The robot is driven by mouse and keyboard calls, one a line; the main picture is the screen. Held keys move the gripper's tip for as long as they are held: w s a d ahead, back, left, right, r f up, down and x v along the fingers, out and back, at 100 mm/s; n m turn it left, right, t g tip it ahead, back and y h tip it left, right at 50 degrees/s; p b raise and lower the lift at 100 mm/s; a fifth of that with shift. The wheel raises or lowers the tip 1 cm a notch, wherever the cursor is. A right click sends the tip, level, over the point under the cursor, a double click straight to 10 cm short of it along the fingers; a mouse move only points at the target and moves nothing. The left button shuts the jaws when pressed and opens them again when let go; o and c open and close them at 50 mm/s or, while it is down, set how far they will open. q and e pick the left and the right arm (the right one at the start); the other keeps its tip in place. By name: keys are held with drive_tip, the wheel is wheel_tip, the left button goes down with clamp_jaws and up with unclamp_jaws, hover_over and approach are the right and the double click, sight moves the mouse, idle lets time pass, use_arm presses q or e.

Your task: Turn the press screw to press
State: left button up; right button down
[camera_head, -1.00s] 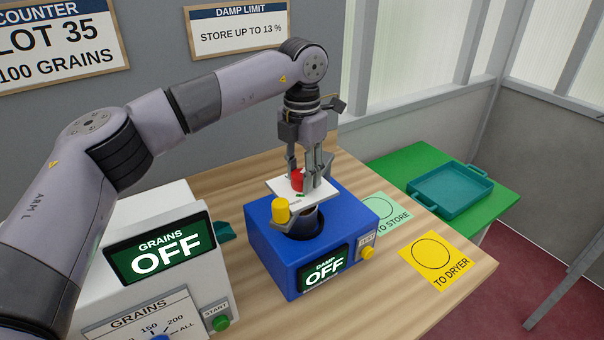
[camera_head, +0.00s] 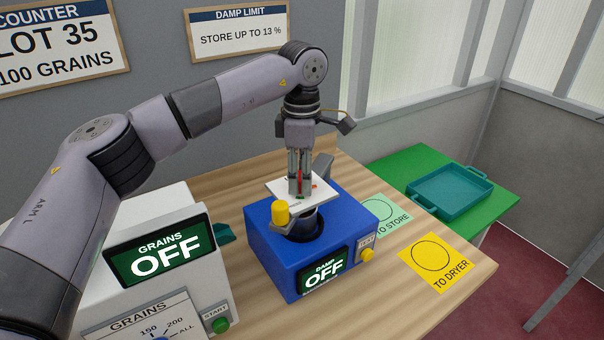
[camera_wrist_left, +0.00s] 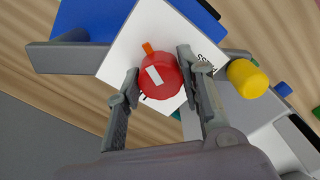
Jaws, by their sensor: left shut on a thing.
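The press screw has a red knob (camera_head: 299,182) with a white stripe, above a white plate (camera_head: 283,188) on top of the blue damp meter (camera_head: 272,250). In the left wrist view the red knob (camera_wrist_left: 152,76) sits between my two fingertips, beside an orange mark on the plate. My left gripper (camera_head: 300,188) points down from above and is shut on the knob; in the wrist view its fingers (camera_wrist_left: 158,78) touch opposite sides. The fingers hide most of the knob in the head view. The meter's display (camera_head: 324,271) reads DAMP OFF. My right gripper is out of view.
A yellow knob (camera_head: 280,212) stands close to the plate's front left. The grain counter (camera_head: 160,262) stands left, reading OFF. Green TO STORE (camera_head: 385,213) and yellow TO DRYER (camera_head: 436,260) cards lie right. A teal tray (camera_head: 450,192) is on the green table.

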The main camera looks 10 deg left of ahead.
use_arm(q)
drive_tip(key=m, duration=0.5)
drive_tip(key=shift+r+m, duration=0.15)
drive_tip(key=shift+m, duration=0.15)
drive_tip(key=m, duration=0.5)
drive_tip(key=shift+p, duration=0.4)
drive_tip(key=m, duration=0.5)
drive_tip(key=shift+a+m, duration=0.1)
drive_tip(key=shift+m, duration=0.3)
drive_tip(key=shift+m+p, duration=0.35)
drive_tip(key=shift+m, duration=1.75)
drive_tip(key=shift+r, duration=0.1)
drive_tip(key=o, duration=0.8)
drive_tip(key=shift+c, duration=0.2)
drive_tip(key=o, duration=0.4)
drive_tip(key=shift+f, duration=0.2)
